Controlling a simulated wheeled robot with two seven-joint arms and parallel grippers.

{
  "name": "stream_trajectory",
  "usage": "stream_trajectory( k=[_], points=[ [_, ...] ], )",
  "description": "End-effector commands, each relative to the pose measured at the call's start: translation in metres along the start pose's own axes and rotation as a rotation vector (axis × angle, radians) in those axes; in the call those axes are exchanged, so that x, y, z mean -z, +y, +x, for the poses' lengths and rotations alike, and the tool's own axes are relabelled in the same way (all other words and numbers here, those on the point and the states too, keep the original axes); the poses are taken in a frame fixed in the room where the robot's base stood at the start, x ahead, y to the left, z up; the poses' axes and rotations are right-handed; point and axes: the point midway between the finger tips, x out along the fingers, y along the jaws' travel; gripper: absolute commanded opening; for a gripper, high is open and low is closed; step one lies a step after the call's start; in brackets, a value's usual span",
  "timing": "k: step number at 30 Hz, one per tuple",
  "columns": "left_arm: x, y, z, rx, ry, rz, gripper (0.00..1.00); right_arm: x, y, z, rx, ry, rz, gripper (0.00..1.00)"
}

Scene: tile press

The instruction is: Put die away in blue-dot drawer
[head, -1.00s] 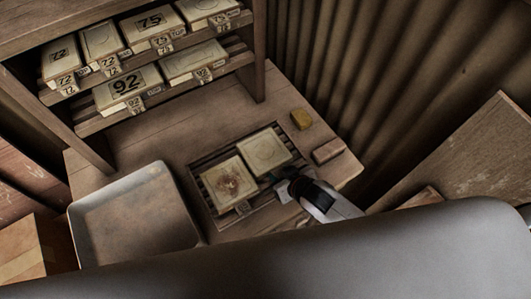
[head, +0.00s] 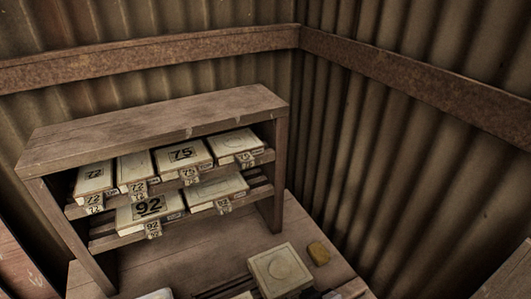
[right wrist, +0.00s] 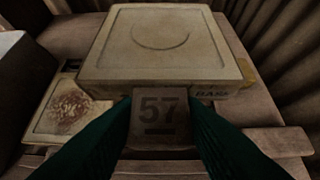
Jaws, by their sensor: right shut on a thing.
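A cream square die (head: 279,268) with a faint circle on top is at the bottom of the head view. In the right wrist view the die (right wrist: 162,42) fills the upper middle, with a front tab marked 57 (right wrist: 160,115). My right gripper (right wrist: 160,125) is shut on that tab, one dark green finger on each side. The die looks raised above the slatted rack (head: 222,289). A second die (right wrist: 72,108) with a brown stain lies lower at the left. No blue-dot drawer shows. My left gripper is not in view.
A wooden shelf unit (head: 160,118) at the back holds several numbered dies on two slatted levels. A yellow block (head: 319,253) sits on the bench right of the die. Corrugated walls (head: 400,150) close in behind and right. Bare bench lies before the shelf.

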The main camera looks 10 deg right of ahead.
Motion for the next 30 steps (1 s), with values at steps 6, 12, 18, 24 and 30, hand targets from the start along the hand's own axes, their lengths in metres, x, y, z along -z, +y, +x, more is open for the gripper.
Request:
stream_trajectory(
  k=[6,12,18,24,30],
  points=[
    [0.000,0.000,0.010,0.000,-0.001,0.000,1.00,-0.033,-0.023,-0.005,0.060,-0.017,0.041,0.00],
    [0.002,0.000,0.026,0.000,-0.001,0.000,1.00,-0.082,-0.062,-0.031,0.167,-0.019,0.143,0.00],
    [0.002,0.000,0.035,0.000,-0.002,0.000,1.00,-0.107,-0.084,-0.059,0.230,-0.014,0.223,0.00],
    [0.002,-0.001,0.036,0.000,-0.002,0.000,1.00,-0.112,-0.088,-0.068,0.244,-0.008,0.251,0.00],
    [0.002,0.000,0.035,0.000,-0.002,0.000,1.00,-0.112,-0.089,-0.069,0.249,-0.007,0.245,0.00]
  ],
)
